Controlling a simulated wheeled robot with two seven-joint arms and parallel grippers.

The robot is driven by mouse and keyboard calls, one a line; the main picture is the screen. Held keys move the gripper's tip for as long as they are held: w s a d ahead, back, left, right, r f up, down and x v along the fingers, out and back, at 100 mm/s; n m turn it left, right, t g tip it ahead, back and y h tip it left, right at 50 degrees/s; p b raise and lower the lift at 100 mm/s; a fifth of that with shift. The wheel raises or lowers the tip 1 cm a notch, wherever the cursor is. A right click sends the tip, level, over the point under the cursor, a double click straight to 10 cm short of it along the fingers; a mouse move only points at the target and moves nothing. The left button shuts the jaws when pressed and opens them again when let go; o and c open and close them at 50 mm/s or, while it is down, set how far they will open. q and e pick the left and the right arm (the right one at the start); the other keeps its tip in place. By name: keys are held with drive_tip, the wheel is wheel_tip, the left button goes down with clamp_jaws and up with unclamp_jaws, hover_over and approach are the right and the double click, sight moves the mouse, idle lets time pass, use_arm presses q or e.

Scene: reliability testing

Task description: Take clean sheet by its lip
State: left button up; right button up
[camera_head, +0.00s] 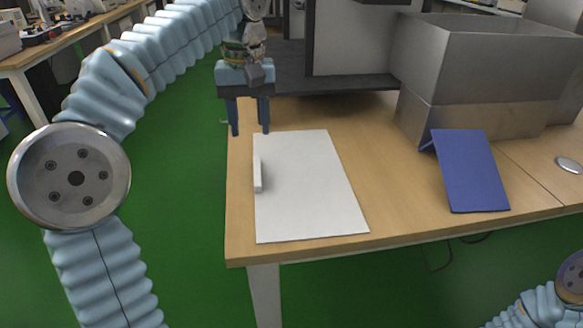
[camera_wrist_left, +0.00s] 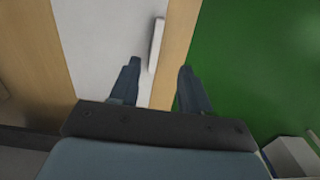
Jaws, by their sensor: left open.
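A white sheet (camera_head: 309,190) lies flat on the wooden table near its left front corner. Its raised white lip (camera_head: 257,174) stands along the left edge of the sheet. My left gripper (camera_head: 251,132) is open and empty, fingers pointing down, above the table's left edge just behind the sheet. In the left wrist view the gripper (camera_wrist_left: 158,70) shows its two fingers apart, with the lip (camera_wrist_left: 156,45) ahead between their lines and the sheet (camera_wrist_left: 105,40) to the left. My right gripper is not in view.
A blue angled panel (camera_head: 470,172) stands on the table (camera_head: 400,205) at the right. A large grey bin (camera_head: 465,75) is behind it. A dark platform with an upright panel (camera_head: 350,45) is at the back. Green floor (camera_head: 185,180) lies left of the table.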

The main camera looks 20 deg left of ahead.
use_arm(q)
drive_tip(key=b, duration=0.1)
hover_over(257, 175)
drive_tip(key=f, duration=0.5)
drive_tip(key=shift+s+a+f, duration=0.15)
drive_tip(key=shift+s+f, duration=0.1)
drive_tip(key=shift+f, duration=0.1)
drive_tip(key=f, duration=0.3)
drive_tip(key=f+b, duration=0.1)
drive_tip(key=f, duration=0.2)
drive_tip(key=shift+w+d, duration=0.15)
drive_tip(key=shift+d, duration=0.05)
clamp_jaws()
